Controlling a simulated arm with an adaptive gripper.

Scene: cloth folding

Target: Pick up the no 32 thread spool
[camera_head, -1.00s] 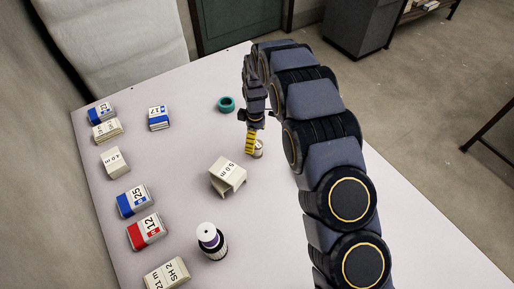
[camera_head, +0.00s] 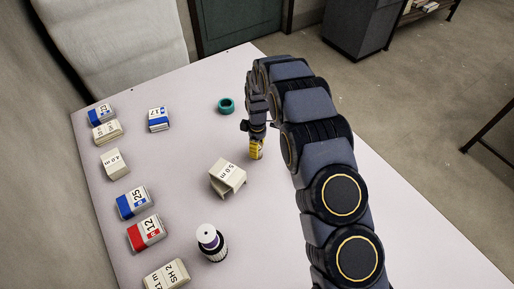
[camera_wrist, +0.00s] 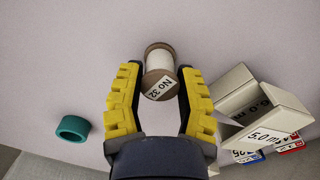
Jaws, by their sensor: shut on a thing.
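The no 32 thread spool (camera_wrist: 160,68) has white thread, brown ends and a white "No 32" label in the wrist view. It lies between the yellow fingers of my gripper (camera_wrist: 158,82), near their tips. My gripper is shut on it. In the head view my gripper (camera_head: 257,149) points down at the table and its yellow fingers mostly hide the spool. I cannot tell whether the spool touches the table.
A cream "5.0 m" box (camera_head: 228,176) stands close by, left of and nearer than my gripper. A teal ring (camera_head: 226,105) lies behind. Several labelled boxes (camera_head: 146,232) line the left side. The table's right (camera_head: 400,215) is clear.

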